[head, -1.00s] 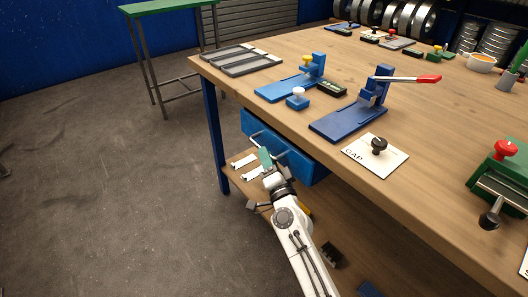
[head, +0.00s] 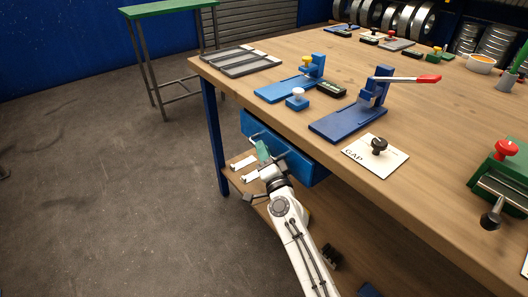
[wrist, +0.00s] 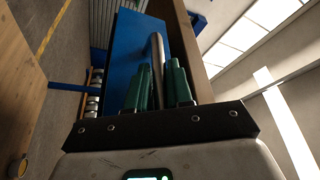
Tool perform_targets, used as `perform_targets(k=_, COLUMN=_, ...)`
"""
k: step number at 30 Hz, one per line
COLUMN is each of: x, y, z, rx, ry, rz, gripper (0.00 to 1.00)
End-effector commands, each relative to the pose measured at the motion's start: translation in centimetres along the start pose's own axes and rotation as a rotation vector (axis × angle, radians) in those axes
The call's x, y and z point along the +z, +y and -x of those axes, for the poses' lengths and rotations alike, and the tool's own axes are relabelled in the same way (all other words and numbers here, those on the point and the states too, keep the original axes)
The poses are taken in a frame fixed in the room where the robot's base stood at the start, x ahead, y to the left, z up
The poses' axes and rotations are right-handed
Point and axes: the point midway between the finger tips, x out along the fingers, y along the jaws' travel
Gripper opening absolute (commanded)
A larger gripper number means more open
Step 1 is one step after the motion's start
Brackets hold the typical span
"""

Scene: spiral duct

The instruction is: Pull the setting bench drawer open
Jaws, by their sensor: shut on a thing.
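The blue setting bench drawer (head: 300,163) sits under the front edge of the wooden bench top, and I see no gap showing it pulled out. Its grey bar handle (head: 256,136) stands off the front. My gripper (head: 262,150) is at the handle, its green fingers shut on the bar. In the wrist view, the bar (wrist: 158,60) runs between the two green fingers (wrist: 158,85), with the blue drawer front (wrist: 128,42) behind it. My wrist and fingers hide part of the handle in the head view.
The bench top (head: 270,80) carries a blue lever press (head: 360,112), a white GAP card (head: 374,156) with a black knob and a grey tray (head: 241,60). A lower shelf (head: 240,185) holds white pieces under the drawer.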

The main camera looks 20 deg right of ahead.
Motion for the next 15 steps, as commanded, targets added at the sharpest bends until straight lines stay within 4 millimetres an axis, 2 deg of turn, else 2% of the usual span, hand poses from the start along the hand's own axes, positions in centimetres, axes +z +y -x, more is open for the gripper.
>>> perform_targets(k=10, x=0.08, y=0.01, z=0.07, rx=0.001, ry=-0.001, rz=0.000, gripper=0.00)
perform_targets(k=15, x=0.87, y=-0.76, z=0.38, rx=0.001, ry=-0.003, rz=0.000, gripper=0.00)
